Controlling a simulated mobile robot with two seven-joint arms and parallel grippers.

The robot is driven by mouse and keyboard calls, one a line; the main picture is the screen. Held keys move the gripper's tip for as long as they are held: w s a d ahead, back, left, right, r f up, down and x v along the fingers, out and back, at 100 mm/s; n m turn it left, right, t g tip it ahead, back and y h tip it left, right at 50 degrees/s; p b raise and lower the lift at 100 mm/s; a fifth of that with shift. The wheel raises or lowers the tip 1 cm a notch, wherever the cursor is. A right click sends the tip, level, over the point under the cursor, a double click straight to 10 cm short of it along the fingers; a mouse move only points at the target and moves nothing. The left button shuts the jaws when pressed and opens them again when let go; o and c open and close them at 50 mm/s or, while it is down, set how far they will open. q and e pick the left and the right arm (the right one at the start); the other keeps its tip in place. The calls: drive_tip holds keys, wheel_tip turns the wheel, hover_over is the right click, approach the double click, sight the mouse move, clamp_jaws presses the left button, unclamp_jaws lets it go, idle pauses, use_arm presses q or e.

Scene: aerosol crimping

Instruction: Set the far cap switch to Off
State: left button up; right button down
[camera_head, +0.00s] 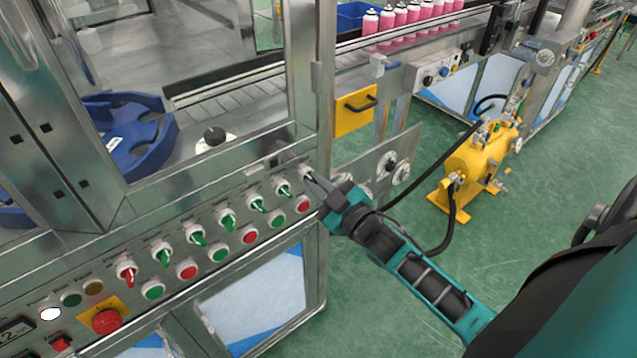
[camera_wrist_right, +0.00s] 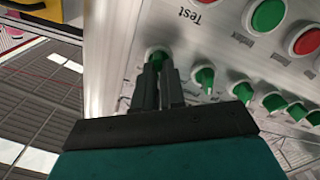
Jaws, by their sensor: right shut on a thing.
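The control panel carries a row of rotary switches with green handles. The switch at the row's far right end, likely the far cap switch (camera_wrist_right: 157,54), has a green knob in the right wrist view. My right gripper (camera_head: 309,181) reaches it from the right in the head view and covers most of it. In the right wrist view the gripper (camera_wrist_right: 159,70) is shut on the green knob, with a finger on each side. The knob's exact angle and label are hidden by the fingers. My left gripper is not in view.
A neighbouring green switch (camera_head: 283,190) sits close to the gripper, with green and red push buttons (camera_head: 303,204) just below. A red emergency stop (camera_head: 107,321) is at lower left. A yellow tank (camera_head: 474,163) stands on the open green floor beyond the machine.

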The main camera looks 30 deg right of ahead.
idle(0.3)
drive_tip(key=c, duration=1.2)
unclamp_jaws()
drive_tip(key=s, duration=0.8)
drive_tip(key=s+d, duration=0.1)
drive_tip(key=s, duration=0.3)
drive_tip(key=shift+s, duration=0.4)
drive_tip(key=s+a+f+m+g, duration=0.1)
drive_tip(key=a+f+g, duration=0.1)
drive_tip(key=a+f, duration=0.1)
drive_tip(key=s+a+f+m+g, duration=0.1)
drive_tip(key=a+f+m+g, duration=0.1)
drive_tip(key=a+f, duration=0.2)
drive_tip(key=s+a+f+m+g, duration=0.1)
drive_tip(key=s+a+f+g, duration=0.1)
drive_tip(key=a, duration=0.4)
wheel_tip(320, 180, down, 2)
drive_tip(key=shift+a+f+g, duration=0.1)
drive_tip(key=shift+f+g, duration=0.1)
drive_tip(key=shift+g, duration=0.4)
